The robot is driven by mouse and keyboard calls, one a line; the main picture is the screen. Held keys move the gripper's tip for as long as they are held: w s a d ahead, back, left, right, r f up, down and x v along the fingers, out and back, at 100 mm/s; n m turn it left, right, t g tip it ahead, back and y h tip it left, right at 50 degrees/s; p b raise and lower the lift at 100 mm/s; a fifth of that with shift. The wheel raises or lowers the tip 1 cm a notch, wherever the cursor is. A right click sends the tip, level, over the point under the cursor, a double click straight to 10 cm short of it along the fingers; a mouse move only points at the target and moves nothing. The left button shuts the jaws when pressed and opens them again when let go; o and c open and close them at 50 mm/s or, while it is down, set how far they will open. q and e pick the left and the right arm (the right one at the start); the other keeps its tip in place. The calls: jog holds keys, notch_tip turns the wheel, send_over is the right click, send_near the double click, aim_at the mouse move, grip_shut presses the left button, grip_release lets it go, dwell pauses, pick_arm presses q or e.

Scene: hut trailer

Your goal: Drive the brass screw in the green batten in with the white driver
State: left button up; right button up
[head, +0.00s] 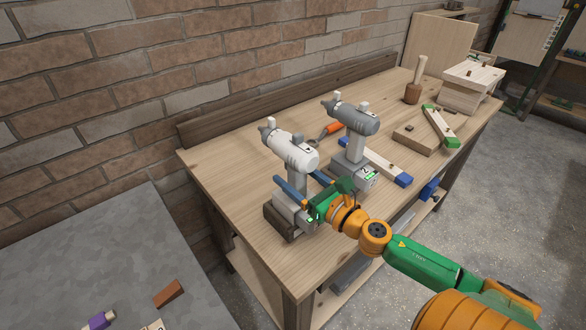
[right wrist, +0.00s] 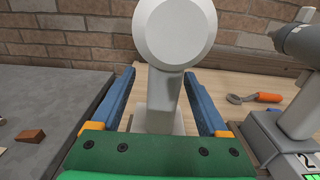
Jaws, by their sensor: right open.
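The white driver (head: 291,152) stands upright on its base at the near left part of the bench. My right gripper (head: 296,178) is open, with one blue finger on each side of the driver's handle. In the right wrist view the white driver's handle (right wrist: 164,100) stands between the fingers, with gaps showing on both sides. The green-ended batten (head: 440,127) lies towards the right end of the bench. A small dark spot shows on it, too small to tell as the brass screw. My left gripper is out of view.
A grey driver (head: 357,118) stands just right of the white one, with an orange-handled tool (head: 333,128) between them. A brick wall runs behind.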

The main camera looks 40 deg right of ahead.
aim_at(285, 166)
jog(key=w, duration=0.4)
jog(key=shift+w+f+p, duration=0.2)
jog(key=shift+w+p, duration=0.05)
jog(key=shift+p, duration=0.15)
jog(key=shift+s, duration=0.15)
jog(key=shift+c, duration=0.8)
grip_shut()
jog(key=shift+r, duration=0.1)
